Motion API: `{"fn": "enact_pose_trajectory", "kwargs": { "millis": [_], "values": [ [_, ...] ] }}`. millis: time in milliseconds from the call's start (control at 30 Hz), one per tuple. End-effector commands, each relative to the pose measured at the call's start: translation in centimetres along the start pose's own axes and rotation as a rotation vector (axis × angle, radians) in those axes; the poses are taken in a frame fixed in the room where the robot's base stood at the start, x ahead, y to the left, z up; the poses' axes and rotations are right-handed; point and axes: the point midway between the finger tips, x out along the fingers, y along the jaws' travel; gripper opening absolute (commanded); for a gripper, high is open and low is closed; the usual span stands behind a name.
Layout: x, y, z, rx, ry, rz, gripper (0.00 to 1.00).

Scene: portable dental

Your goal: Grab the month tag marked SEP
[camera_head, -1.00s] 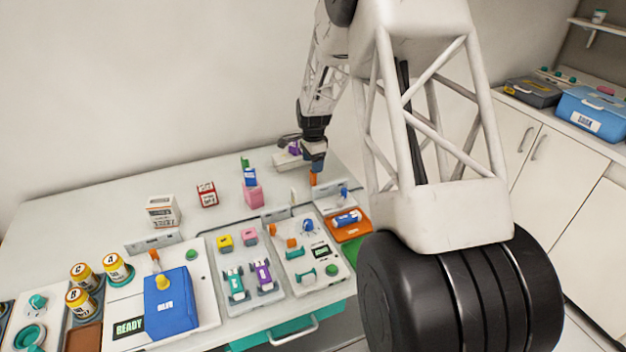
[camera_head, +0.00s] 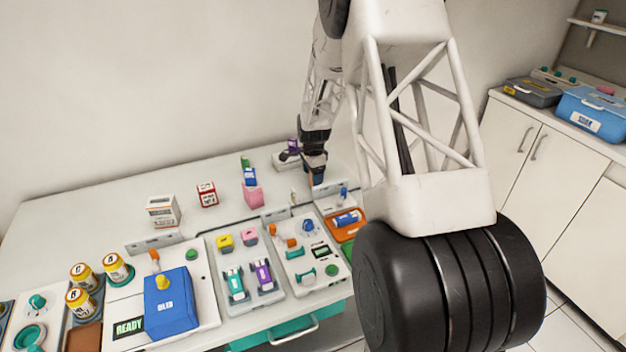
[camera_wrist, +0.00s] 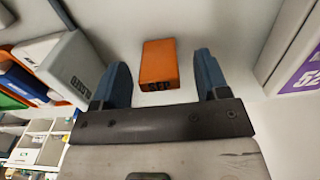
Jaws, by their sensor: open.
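The SEP tag is a small orange block (camera_wrist: 159,62) with dark lettering on its near edge, seen in the wrist view. My gripper (camera_wrist: 168,82) is open, with one blue finger on each side of the orange tag. Gaps show between the tag and both fingers, so it is not gripped. In the head view my gripper (camera_head: 315,176) is low over the back right of the counter, and it hides the tag there.
A white holder with a purple tag (camera_wrist: 303,72) lies right of my gripper in the wrist view. Pink (camera_head: 253,195) and red-white (camera_head: 207,194) blocks stand left of my gripper on the counter (camera_head: 110,205).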

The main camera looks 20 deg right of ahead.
Motion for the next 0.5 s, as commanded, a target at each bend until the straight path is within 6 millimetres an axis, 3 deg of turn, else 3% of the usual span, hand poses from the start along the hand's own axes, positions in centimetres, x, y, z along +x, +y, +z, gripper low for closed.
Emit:
{"fn": "enact_pose_trajectory", "kwargs": {
  "millis": [200,500],
  "values": [
    [1.7,0.0,0.0,0.0,0.0,0.0,0.68],
    [1.9,0.0,0.0,0.0,0.0,0.0,0.68]
  ]
}}
